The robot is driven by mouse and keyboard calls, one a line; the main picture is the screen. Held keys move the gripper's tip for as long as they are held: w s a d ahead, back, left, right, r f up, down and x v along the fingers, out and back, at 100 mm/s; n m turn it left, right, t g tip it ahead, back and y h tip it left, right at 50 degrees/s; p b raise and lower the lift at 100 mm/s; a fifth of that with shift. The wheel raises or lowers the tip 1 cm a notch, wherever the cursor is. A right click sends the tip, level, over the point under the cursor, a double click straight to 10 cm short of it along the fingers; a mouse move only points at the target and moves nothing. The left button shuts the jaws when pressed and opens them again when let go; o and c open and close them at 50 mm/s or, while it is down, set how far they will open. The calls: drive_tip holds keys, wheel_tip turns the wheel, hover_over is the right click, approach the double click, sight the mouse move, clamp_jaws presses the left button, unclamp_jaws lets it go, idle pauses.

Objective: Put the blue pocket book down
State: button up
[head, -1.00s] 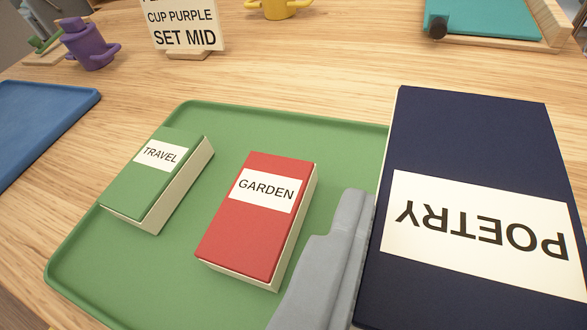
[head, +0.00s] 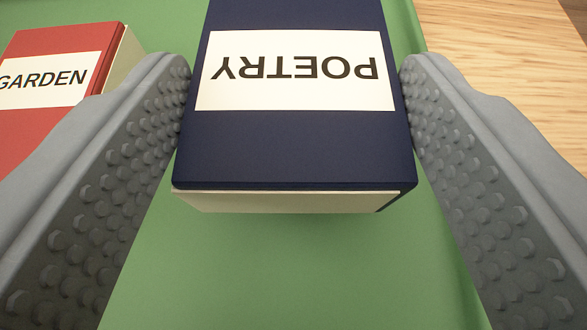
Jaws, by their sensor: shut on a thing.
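The blue pocket book (head: 292,155) is dark navy with a white label reading POETRY, upside down in the picture. It is between the two grey studded fingers of my gripper (head: 295,110), which is shut on its two long sides. The book lies flat, cover up, over the green tray (head: 290,280). A faint shadow shows on the tray just below its near edge. I cannot tell whether its underside touches the tray. The far end of the book is cut off by the picture's top edge.
A red book (head: 55,85) labelled GARDEN lies on the tray to the left, close to my left finger and partly hidden by it. The tray's right rim (head: 412,25) is near my right finger. Bare wooden counter (head: 510,45) lies beyond it.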

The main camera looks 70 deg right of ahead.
drive_tip(key=shift+f, duration=1.2)
drive_tip(key=shift+f, duration=0.1)
drive_tip(key=o, duration=1)
drive_tip(key=shift+o, duration=0.2)
drive_tip(key=v, duration=1.2)
